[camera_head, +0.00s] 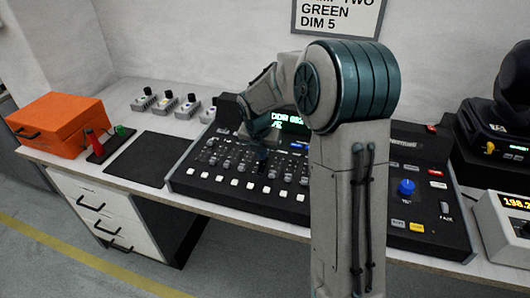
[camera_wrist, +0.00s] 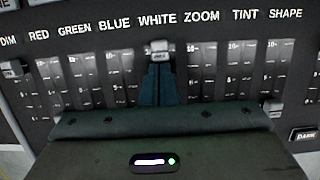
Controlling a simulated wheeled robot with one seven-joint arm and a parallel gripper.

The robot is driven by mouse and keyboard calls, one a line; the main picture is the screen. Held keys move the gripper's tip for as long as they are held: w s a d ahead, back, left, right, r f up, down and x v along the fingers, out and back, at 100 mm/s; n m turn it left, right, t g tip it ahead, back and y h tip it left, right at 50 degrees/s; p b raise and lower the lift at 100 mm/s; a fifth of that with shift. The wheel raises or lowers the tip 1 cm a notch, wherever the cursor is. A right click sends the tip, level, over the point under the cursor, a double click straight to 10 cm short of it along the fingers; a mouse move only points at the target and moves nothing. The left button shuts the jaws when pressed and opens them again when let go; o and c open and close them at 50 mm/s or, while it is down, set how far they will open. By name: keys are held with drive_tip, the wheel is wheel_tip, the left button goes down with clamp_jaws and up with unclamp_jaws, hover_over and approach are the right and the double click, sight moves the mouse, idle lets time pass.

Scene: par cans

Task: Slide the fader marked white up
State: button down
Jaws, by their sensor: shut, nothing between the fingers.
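The fader cap under the WHITE label (camera_wrist: 160,51) is a small light-grey block near the top of its slot in the wrist view, just below the lettering. My gripper (camera_wrist: 157,68) is shut and empty, its two dark teal fingers together over the white fader's slot. The fingertips are right at the near side of the cap; I cannot tell for sure whether they touch it. The lower part of the slot is hidden behind my fingers. In the head view my gripper (camera_head: 262,154) reaches down to the fader rows of the black lighting console (camera_head: 180,180).
The DIM fader cap (camera_wrist: 12,69) and a cap at the right (camera_wrist: 272,105) sit lower in their slots. The head view shows white buttons along the console's front, a blue knob (camera_head: 406,187), an orange box (camera_head: 62,122), a black mat (camera_head: 146,158) and a wall sign (camera_head: 338,16).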

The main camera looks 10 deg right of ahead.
drive_tip(key=shift+w+d+r, duration=0.1)
drive_tip(key=shift+r, duration=0.05)
drive_tip(key=shift+r+p, duration=0.5)
drive_tip(key=shift+p, duration=0.1)
drive_tip(key=p+v, duration=0.8)
drive_tip(key=v, duration=0.1)
drive_tip(key=shift+a, duration=0.2)
drive_tip(key=shift+f, duration=0.15)
